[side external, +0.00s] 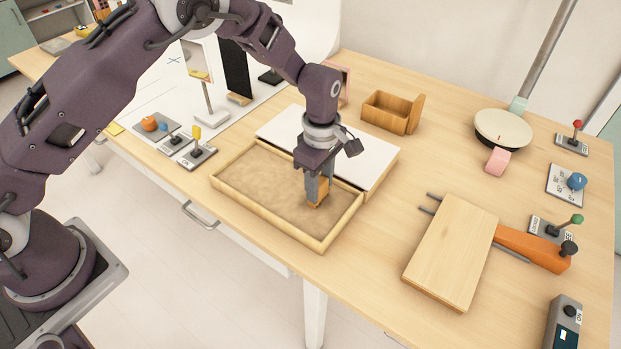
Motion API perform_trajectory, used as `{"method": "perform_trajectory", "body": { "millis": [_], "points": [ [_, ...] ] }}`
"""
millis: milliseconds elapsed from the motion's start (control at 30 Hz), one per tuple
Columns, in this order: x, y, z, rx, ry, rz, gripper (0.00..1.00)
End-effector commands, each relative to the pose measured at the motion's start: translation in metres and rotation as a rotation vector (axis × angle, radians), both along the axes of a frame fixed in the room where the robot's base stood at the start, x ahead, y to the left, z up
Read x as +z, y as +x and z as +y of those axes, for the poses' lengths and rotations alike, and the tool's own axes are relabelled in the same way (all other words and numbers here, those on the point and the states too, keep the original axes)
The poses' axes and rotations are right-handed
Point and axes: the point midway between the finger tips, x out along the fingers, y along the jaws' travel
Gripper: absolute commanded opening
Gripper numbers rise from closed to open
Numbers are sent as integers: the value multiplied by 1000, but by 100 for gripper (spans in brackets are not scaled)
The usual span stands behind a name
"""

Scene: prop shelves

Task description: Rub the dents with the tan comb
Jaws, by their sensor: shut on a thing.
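My gripper (319,189) points down over the right part of a shallow wooden tray (265,222) filled with sand (262,190). It is shut on the tan comb (318,194), a small orange-tan block between the fingers. The comb's lower edge is at or just above the sand; I cannot tell if it touches. The sand looks slightly uneven, and separate dents are too faint to make out.
A white-topped board (370,160) lies right behind the tray. A wooden box (390,112) stands farther back. A light wooden block (452,250) and an orange-handled tool (535,250) lie to the right. Small levers (198,152) stand at the left. Table between tray and block is clear.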

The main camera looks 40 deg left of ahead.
Motion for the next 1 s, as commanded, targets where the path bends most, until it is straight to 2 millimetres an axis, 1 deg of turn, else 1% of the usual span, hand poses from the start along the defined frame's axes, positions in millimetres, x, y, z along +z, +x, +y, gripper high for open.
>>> {"method": "perform_trajectory", "body": {
  "millis": [433, 500, 567, 600, 1000],
  "points": [
    [0, -1, -41, -1, 0, 0, 0],
    [4, 0, -41, 1, 0, 0, 0],
    [21, 0, -41, 0, -2, -4, 0],
    [24, 0, -41, 0, -1, -1, 0],
    [60, -1, -40, 0, -1, 0, 0]
  ]
}}
